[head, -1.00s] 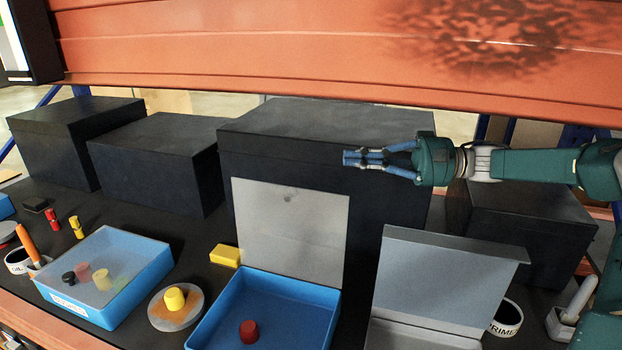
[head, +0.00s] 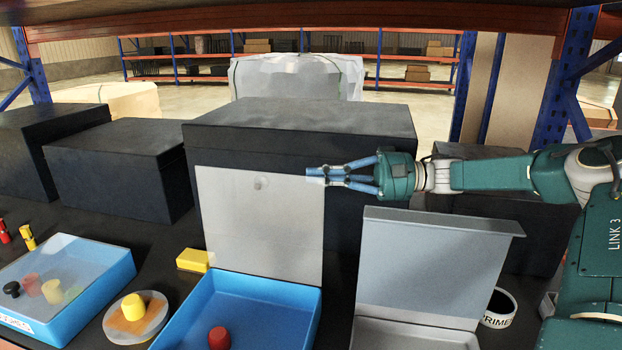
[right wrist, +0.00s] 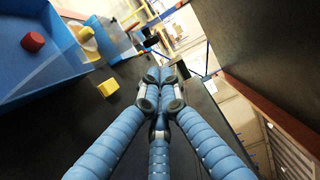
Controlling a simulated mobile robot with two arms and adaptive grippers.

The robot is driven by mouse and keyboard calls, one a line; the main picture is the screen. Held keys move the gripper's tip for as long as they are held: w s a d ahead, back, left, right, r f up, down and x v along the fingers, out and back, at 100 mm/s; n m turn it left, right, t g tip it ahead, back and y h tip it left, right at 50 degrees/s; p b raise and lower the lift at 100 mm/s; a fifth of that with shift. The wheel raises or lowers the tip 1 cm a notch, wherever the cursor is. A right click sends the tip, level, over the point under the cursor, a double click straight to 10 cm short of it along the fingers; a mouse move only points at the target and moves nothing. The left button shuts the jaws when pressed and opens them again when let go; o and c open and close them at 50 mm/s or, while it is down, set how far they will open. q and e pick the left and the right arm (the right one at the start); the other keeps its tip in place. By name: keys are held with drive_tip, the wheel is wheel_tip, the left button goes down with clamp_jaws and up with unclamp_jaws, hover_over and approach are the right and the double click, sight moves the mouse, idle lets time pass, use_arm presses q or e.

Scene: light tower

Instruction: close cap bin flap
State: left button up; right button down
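The blue cap bin (head: 311,312) stands in the lower middle of the head view with a red cap (head: 219,338) inside. Its translucent grey flap (head: 255,225) stands up at the bin's back, with a small round knob near the top. The bin also shows at left in the right wrist view (right wrist: 60,75), where I cannot make out the flap clearly. My right gripper (head: 318,172) points left at the flap's upper right edge, fingers together and empty. Its tips look paler there, as if behind the flap; contact is unclear. My left gripper is not in view.
Large dark boxes (head: 300,115) stand behind the bins. A grey bin with a raised lid (head: 430,270) is at right. A yellow block (head: 193,260), a round dish (head: 115,328) with a yellow cap and a covered blue bin (head: 125,268) are at left.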

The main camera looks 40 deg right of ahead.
sight(268, 183)
drive_tip(key=shift+p+x, duration=0.65)
drive_tip(key=shift+x, duration=3.35)
drive_tip(key=s+a+n+p, duration=0.1)
drive_tip(key=s+a+r+n+p, duration=0.1)
drive_tip(key=s+a+p, duration=0.1)
drive_tip(key=a, duration=0.1)
drive_tip(key=shift+s+r+n+h, duration=0.3)
drive_tip(key=shift+s+n, duration=0.05)
drive_tip(key=shift+n, duration=0.05)
drive_tip(key=shift+s+a+f, duration=0.2)
drive_tip(key=shift+a, duration=0.05)
drive_tip(key=shift+w, duration=0.15)
drive_tip(key=shift+d, duration=0.15)
